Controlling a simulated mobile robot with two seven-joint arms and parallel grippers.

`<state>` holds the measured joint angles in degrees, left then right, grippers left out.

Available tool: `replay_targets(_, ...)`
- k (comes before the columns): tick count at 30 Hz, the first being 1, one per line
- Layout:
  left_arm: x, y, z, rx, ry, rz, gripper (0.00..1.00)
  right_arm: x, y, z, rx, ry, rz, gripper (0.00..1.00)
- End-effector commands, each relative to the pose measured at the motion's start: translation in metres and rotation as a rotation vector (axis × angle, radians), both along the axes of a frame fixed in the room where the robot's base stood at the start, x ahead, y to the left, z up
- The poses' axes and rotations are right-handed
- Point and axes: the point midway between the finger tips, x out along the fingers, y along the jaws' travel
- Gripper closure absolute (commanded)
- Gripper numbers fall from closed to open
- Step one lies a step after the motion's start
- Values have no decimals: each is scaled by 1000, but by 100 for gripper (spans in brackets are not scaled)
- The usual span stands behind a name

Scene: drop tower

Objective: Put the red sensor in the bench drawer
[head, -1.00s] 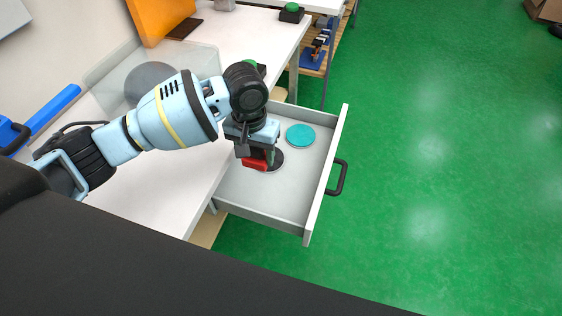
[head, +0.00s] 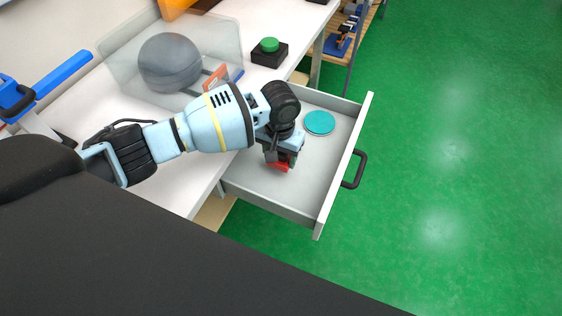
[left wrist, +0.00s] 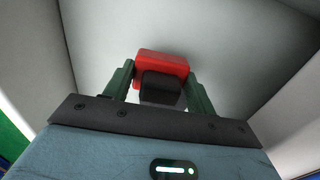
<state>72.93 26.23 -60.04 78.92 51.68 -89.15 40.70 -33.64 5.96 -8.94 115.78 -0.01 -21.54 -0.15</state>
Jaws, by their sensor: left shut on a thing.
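The red sensor (head: 281,168) is a small red block with a black part. My left gripper (head: 283,160) is shut on it and holds it inside the open bench drawer (head: 313,174). In the left wrist view the red sensor (left wrist: 163,66) sits between the two green fingers of the gripper (left wrist: 160,88), with the pale drawer floor behind it. I cannot tell whether the sensor touches the floor. My right gripper is not in view.
A teal disc (head: 319,122) lies in the drawer near its far side. The drawer's black handle (head: 355,170) faces right, over clear green floor. A green button on a black box (head: 269,52) and a grey ball behind a clear guard (head: 170,63) stand on the white bench.

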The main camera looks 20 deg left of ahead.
Motion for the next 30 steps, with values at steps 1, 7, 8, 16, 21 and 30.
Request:
replay_targets(1,0,0,0,0,-1,0,70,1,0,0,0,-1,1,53)
replay_targets(7,0,0,-7,1,1,0,70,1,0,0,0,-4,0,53)
replay_targets(8,0,0,-11,2,1,1,70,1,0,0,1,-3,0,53)
replay_targets(16,0,0,-38,1,-1,1,70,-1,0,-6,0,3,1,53)
replay_targets(21,0,0,-37,0,-2,0,70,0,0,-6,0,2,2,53)
replay_targets(30,0,0,-41,1,-2,0,30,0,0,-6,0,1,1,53)
